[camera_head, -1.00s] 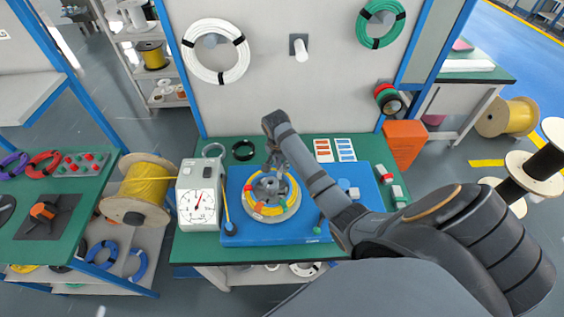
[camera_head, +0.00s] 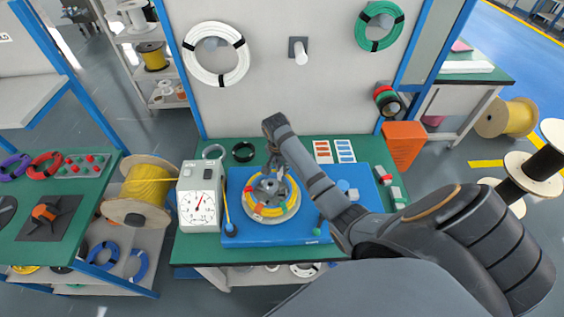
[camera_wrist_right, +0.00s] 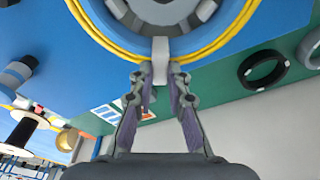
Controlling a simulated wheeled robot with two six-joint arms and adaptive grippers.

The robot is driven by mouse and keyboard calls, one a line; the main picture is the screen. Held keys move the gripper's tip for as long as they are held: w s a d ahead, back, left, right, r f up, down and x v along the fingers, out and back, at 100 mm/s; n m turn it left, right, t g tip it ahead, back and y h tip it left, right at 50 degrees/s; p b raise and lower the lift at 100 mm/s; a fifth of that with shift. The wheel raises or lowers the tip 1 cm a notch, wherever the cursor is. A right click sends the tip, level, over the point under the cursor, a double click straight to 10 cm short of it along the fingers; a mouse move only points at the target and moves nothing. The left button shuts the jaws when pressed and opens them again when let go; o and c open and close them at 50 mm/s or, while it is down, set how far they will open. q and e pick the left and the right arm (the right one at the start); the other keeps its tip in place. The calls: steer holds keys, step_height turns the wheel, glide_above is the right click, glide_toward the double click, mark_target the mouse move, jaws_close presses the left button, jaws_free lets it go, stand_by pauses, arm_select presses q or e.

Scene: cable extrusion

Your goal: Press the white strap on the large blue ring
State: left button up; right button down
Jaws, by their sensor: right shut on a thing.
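My right gripper (camera_wrist_right: 159,77) is closed around the strap's hanging end, a fingertip on each side. In the head view, my right gripper (camera_head: 272,170) is at the far side of the coil, and its fingertips are hard to make out. My left gripper is not in view.
A white dial gauge (camera_head: 198,204) stands left of the machine. A black ring (camera_head: 243,151) and a grey ring (camera_head: 213,151) lie behind it. An orange bin (camera_head: 404,144) is at the right. A wall panel (camera_head: 298,90) rises behind the table.

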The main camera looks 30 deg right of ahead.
steer(key=shift+s+f, duration=0.1)
steer(key=shift+f, duration=0.05)
steer(key=c, duration=1.2)
jaws_free()
step_height(320, 180, up, 8)
steer(key=p, duration=1)
steer(key=shift+r, duration=0.2)
steer(key=shift+f, duration=0.1)
